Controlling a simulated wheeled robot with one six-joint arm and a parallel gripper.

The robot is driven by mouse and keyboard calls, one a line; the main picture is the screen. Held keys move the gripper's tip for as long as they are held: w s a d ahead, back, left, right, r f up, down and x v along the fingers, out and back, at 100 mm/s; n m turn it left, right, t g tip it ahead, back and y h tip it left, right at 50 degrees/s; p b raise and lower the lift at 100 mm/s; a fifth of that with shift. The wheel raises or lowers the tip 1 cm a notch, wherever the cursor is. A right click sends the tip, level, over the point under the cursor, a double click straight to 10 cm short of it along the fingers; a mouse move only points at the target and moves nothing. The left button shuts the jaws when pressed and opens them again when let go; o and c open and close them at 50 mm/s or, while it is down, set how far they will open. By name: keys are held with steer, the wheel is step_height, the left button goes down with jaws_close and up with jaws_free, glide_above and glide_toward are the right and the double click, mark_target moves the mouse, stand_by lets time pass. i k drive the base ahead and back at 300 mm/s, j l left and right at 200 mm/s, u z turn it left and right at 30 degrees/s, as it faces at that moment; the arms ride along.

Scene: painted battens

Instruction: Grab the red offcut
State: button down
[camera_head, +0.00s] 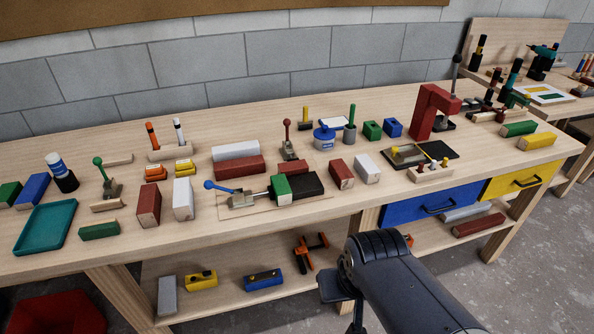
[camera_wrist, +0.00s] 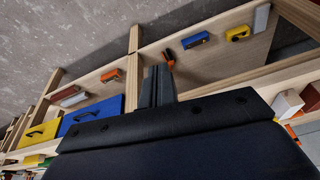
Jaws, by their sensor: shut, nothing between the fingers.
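Several red wooden pieces are in the head view, and I cannot tell which is the red offcut. A long red block (camera_head: 237,166) lies at mid-bench before a white one. A red block (camera_head: 149,204) stands left of centre, and a shorter red block (camera_head: 341,173) stands right of centre. A long red piece (camera_head: 478,225) lies on the lower shelf at right; it also shows in the wrist view (camera_wrist: 73,99). My gripper (camera_wrist: 158,84) is shut and empty, in front of the bench, apart from all of these. In the head view my arm partly hides it.
A toggle clamp (camera_head: 243,198) and green and black blocks sit near the bench's front edge. A red arch-shaped stand (camera_head: 432,110) rises at right. Blue (camera_head: 432,203) and yellow (camera_head: 520,181) drawers hang below. An orange clamp (camera_head: 310,252) is on the lower shelf.

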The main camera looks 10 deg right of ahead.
mark_target(299, 166)
steer(key=i+j+z, duration=0.1)
steer(key=j, duration=0.2)
steer(key=i+j+z, duration=0.2)
steer(key=i+j, duration=0.15)
steer(key=j, duration=0.3)
steer(key=i+j+z, duration=0.1)
steer(key=j, duration=0.25)
steer(key=i+j+z, duration=0.1)
steer(key=j, duration=0.2)
